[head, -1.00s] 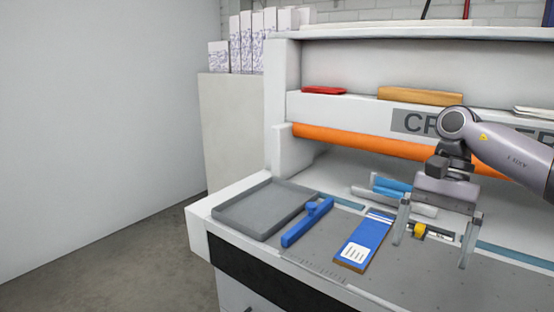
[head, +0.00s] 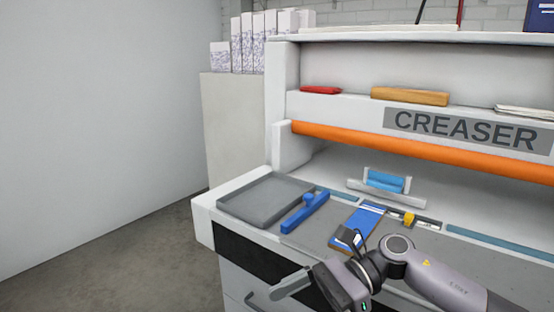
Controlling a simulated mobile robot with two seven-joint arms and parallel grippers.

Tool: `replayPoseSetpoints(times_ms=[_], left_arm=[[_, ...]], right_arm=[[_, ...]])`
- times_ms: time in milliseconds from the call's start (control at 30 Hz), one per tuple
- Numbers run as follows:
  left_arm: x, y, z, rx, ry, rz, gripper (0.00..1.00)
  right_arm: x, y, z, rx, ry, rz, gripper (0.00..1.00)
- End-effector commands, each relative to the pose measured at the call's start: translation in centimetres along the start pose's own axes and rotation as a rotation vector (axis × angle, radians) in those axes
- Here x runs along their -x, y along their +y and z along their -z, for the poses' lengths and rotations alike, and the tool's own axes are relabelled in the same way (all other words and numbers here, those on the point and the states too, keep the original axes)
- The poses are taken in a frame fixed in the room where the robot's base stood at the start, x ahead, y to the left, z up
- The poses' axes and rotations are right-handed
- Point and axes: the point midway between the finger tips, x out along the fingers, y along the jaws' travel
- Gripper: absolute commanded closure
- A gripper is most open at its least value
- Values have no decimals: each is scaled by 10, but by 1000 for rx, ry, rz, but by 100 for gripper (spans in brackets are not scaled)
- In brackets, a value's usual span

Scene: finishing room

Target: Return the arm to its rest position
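My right arm comes in from the right, low in the head view, with its wrist in front of the creaser's front edge. My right gripper (head: 292,284) points to the left, in front of the dark front panel. One grey finger shows clearly; the rest is hidden by the hand or cut off by the frame, so its opening cannot be told. No object shows at the visible finger. My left gripper is not in view.
The creaser bed holds a grey tray (head: 228,205), a blue-handled bar (head: 305,213), a blue card (head: 366,217), partly behind my wrist, and a yellow slider (head: 409,219). An orange roller (head: 420,150) spans behind. Floor at the left (head: 150,265) is free.

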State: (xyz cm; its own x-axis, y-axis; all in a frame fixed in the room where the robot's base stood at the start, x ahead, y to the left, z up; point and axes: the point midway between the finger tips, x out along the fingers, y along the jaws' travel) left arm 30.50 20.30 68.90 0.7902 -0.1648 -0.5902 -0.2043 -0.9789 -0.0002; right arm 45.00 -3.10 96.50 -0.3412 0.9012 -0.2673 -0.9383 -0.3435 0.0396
Motion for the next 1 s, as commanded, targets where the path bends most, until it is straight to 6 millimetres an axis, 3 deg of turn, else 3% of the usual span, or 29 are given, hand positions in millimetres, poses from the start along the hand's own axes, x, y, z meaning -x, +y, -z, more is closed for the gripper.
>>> replayPoseSetpoints(times_ms=[100, 200, 333, 467, 567, 767, 867, 1000], left_arm=[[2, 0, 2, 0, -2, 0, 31], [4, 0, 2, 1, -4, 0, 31], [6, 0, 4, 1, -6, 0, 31], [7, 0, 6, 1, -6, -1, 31], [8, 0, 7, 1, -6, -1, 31], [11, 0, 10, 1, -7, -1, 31], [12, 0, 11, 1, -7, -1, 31], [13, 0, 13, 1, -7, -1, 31]], right_arm=[[-26, 1, -10, -201, -227, 69, 1], [-35, -2, -18, -389, -416, 124, 1], [-35, -7, -19, -656, -662, 186, 1], [-24, -12, -8, -942, -910, 236, 1], [-12, -13, 10, -1168, -1103, 267, 1], [16, 0, 72, -1623, -1498, 316, 1], [27, 17, 111, -1844, -1704, 335, 1], [38, 56, 171, -2134, -2009, 360, 1]])
